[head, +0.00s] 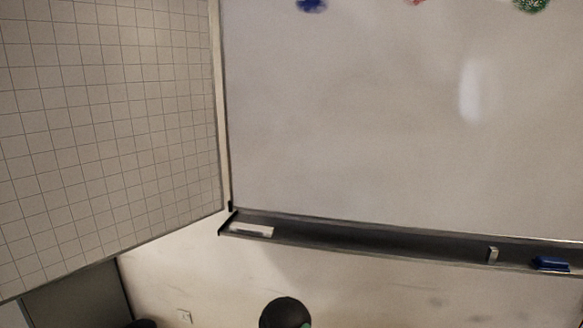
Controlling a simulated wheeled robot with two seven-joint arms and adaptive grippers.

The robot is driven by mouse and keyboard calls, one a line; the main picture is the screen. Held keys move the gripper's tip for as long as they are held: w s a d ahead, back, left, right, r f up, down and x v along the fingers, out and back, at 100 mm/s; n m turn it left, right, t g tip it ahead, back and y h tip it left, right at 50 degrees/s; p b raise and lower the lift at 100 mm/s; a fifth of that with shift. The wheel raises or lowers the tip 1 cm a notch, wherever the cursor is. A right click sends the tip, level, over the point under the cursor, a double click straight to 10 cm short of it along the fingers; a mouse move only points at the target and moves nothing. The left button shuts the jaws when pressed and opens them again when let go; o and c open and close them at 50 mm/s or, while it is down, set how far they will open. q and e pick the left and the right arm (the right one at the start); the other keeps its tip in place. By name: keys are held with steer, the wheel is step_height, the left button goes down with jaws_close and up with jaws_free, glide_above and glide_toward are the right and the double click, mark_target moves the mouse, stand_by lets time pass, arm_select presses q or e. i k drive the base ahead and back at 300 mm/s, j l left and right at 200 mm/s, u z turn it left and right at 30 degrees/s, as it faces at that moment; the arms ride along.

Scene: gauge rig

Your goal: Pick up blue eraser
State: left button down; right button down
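The blue eraser (551,263) lies on the dark ledge (360,241) under the whiteboard, close to the right edge of the head view. Its top is blue and its lower part is darker. Nothing covers it. Neither of my grippers shows in the head view, so their distance from the eraser and their state cannot be seen.
A small pale block (492,254) stands on the ledge left of the eraser. A flat white object (251,230) lies at the ledge's left end. The whiteboard (380,120) rises behind, with colored marks at its top. A gridded panel (100,130) stands at left.

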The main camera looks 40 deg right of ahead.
mark_target(556, 264)
steer(key=z, duration=3)
